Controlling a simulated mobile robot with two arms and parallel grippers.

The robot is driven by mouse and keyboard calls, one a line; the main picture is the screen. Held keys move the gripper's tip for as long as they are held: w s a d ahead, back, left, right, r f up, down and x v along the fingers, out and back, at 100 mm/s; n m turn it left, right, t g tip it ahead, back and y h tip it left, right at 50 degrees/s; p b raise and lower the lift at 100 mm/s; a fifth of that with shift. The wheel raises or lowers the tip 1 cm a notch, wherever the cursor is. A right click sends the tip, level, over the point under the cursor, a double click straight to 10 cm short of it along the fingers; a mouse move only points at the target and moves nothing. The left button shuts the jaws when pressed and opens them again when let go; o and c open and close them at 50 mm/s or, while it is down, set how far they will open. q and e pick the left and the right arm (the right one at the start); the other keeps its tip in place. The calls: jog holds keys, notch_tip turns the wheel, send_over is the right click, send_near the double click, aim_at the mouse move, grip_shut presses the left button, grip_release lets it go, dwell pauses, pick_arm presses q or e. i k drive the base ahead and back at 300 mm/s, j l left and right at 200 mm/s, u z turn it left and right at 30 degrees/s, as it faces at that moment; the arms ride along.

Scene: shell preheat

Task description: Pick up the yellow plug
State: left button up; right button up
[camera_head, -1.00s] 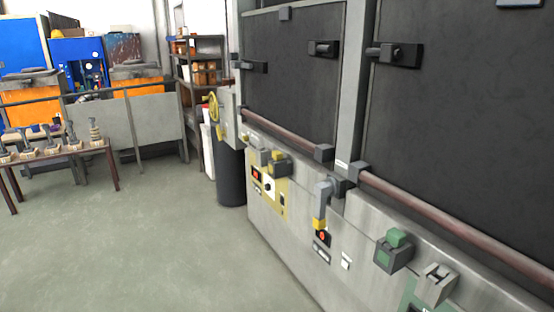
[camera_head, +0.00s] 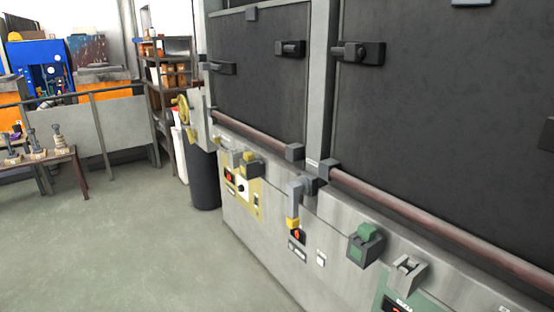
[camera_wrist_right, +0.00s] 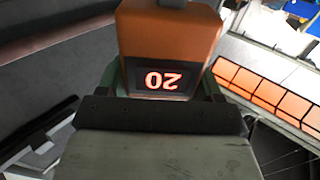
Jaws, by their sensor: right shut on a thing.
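In the right wrist view my right gripper (camera_wrist_right: 162,90) is shut on an orange device (camera_wrist_right: 167,40) with a red lit display. The device fills the top middle of that view. My left gripper is not in view.
A green plug (camera_head: 367,232) sits in a dark holder farther right. A grey lever with a yellow tip (camera_head: 292,222) hangs between. A reddish rail (camera_head: 400,207) runs along the oven. A dark bin (camera_head: 204,180) stands at its left end. The floor (camera_head: 130,240) is clear.

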aim_at(248, 156)
jog(key=i+j+z, duration=0.2)
jog(key=z, duration=0.2)
jog(key=i+j+z, duration=0.15)
jog(key=j+z, duration=0.3)
jog(key=i+j+z, duration=0.15)
jog(key=z, duration=0.25)
jog(key=i+j+z, duration=0.15)
jog(key=j, duration=1)
jog(key=i+j+z, duration=0.15)
jog(key=j, duration=1)
jog(key=i+j+z, duration=0.15)
jog(key=j, duration=1.05)
jog(key=k+l, duration=0.05)
